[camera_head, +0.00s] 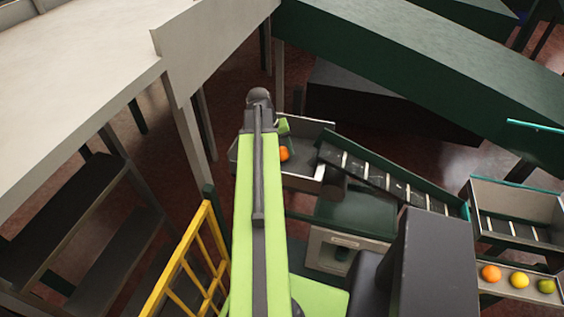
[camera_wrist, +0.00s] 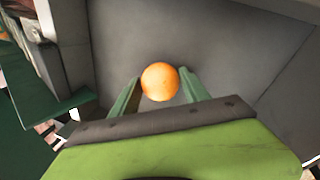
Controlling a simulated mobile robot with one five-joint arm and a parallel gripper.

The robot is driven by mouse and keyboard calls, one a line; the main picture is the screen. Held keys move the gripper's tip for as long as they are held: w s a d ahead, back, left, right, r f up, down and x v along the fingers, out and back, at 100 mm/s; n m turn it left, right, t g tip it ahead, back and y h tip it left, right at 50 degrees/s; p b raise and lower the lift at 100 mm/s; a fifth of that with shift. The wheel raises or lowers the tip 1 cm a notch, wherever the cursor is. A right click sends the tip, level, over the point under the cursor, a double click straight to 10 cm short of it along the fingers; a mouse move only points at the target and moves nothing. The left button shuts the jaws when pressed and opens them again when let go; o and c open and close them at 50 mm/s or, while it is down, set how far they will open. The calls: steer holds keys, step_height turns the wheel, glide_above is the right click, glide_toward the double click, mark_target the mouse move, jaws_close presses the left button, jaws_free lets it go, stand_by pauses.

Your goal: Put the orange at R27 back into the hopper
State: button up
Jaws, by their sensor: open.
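An orange (camera_head: 284,153) shows just right of my arm's far end, in or over an open grey bin (camera_head: 303,183) at the head of a belt. In the wrist view the orange (camera_wrist: 160,82) appears between the tips of the two green fingers of my gripper (camera_wrist: 159,77). The fingers are open, with a gap visible beside the fruit. Smooth grey bin surfaces (camera_wrist: 225,45) lie behind it. I cannot tell whether the orange rests on the bin floor or how deep it is between the fingers. No R27 label is readable. My arm hides part of the bin.
A slatted belt (camera_head: 375,175) slopes down right from the bin. At right, a tray (camera_head: 497,291) holds an orange, a yellow and a green fruit below another grey bin (camera_head: 515,195). A yellow railing (camera_head: 188,262) stands left of my arm. Large beams cross above.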

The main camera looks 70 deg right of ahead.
mark_target(281, 149)
jaws_close()
stand_by(0.3)
steer(key=shift+r, duration=0.15)
step_height(281, 149, up, 18)
steer(key=p, duration=1.8)
